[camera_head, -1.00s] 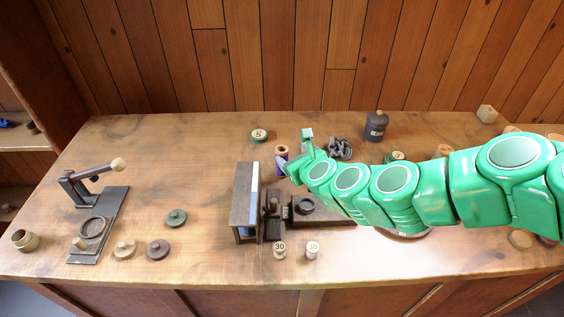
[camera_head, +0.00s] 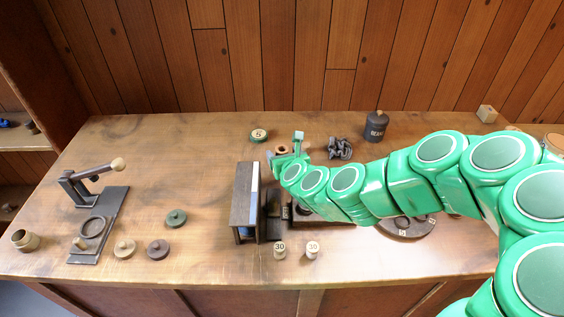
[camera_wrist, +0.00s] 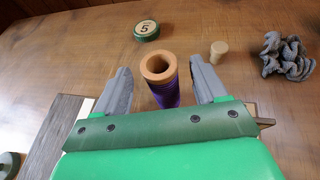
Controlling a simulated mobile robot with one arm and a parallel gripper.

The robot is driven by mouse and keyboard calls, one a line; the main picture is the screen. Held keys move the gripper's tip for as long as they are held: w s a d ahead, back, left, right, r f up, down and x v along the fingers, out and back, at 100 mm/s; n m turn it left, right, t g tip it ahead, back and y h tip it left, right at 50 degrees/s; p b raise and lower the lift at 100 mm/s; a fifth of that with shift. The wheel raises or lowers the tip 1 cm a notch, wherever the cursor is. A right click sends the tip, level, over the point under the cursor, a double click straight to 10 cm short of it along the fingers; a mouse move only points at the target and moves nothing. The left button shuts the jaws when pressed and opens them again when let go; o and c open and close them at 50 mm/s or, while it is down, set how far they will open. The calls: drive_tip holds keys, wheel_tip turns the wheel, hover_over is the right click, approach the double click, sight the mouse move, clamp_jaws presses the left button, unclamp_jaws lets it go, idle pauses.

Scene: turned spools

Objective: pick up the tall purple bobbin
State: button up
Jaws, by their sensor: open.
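The tall purple bobbin (camera_wrist: 163,92) has an orange-tan wooden rim with a dark hole. In the wrist view it stands between the two grey fingers of my gripper (camera_wrist: 160,88), with a gap to each finger. The fingers are open and hold nothing. The bobbin's lower part is hidden behind the green gripper body. In the head view only the bobbin's tan top (camera_head: 282,149) shows clearly, beside my gripper (camera_head: 287,157), which covers most of its body.
A dark wooden stand (camera_head: 245,203) is close on the left. A green disc marked 5 (camera_head: 259,135), a grey knotted rope (camera_head: 340,148) and a dark canister (camera_head: 376,127) stand behind. A small tan peg (camera_wrist: 218,50) is near the bobbin. The table's left middle is partly free.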

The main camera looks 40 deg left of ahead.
drive_tip(key=shift+x, duration=1.85)
drive_tip(key=c, duration=1.1)
drive_tip(key=shift+r, duration=0.1)
